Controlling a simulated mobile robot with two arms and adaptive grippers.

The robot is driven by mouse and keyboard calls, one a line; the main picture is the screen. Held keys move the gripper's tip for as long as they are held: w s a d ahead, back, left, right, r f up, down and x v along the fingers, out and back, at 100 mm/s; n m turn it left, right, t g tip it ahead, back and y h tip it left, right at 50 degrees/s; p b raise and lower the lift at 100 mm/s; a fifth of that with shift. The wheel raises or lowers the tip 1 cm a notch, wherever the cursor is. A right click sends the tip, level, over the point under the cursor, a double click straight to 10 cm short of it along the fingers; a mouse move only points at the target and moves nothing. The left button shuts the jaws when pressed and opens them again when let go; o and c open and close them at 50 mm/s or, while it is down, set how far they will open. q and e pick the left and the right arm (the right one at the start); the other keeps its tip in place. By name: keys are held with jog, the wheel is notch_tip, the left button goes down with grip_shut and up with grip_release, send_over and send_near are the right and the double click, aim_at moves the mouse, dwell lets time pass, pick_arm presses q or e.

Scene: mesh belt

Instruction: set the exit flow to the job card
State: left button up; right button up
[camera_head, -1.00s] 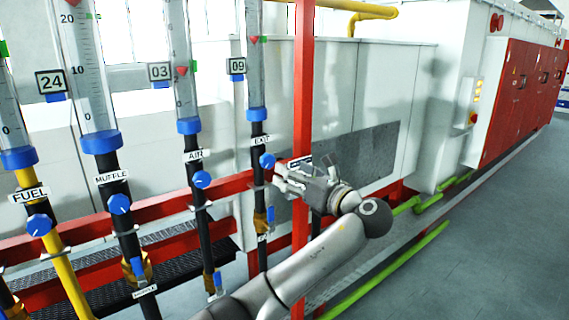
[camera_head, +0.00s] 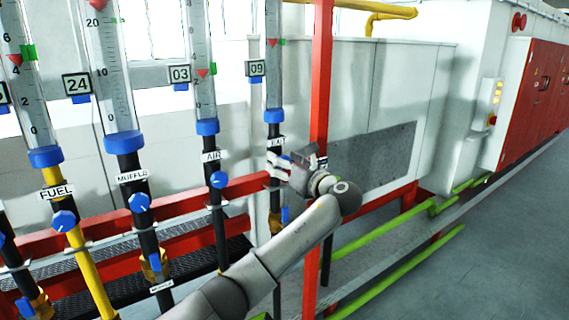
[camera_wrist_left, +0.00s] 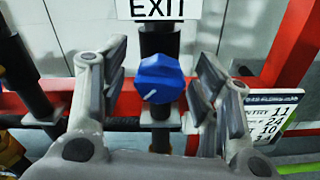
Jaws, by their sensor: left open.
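The blue exit knob (camera_wrist_left: 160,78) is between the fingers of my left gripper (camera_wrist_left: 163,60) in the left wrist view. The fingers are open, with visible gaps on both sides. Its white mark points down and slightly left. The EXIT label (camera_wrist_left: 158,8) is above it. In the head view my left gripper (camera_head: 281,170) is in front of the exit pipe and mostly hides the knob. The exit tube (camera_head: 273,85) has a red marker (camera_head: 273,42) close to a green one (camera_head: 283,42). The job card (camera_wrist_left: 278,118) is partly hidden by the right finger; 11, 24 and 10 are readable.
The air knob (camera_head: 219,180), muffle knob (camera_head: 139,202) and fuel knob (camera_head: 64,221) are on pipes to the left. A red post (camera_head: 319,90) stands just right of the gripper. A red rail (camera_head: 180,202) runs behind the pipes. Grey floor (camera_head: 480,250) is clear at right.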

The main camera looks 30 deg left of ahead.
pick_arm(q)
jog(key=c, duration=1)
jog(key=shift+r+n+p, duration=0.1)
jog(key=shift+n+p, duration=0.9)
jog(key=shift+c, duration=0.2)
jog(key=n, duration=0.3)
jog(key=shift+p, duration=0.4)
jog(key=o, duration=1)
jog(key=shift+o, duration=0.2)
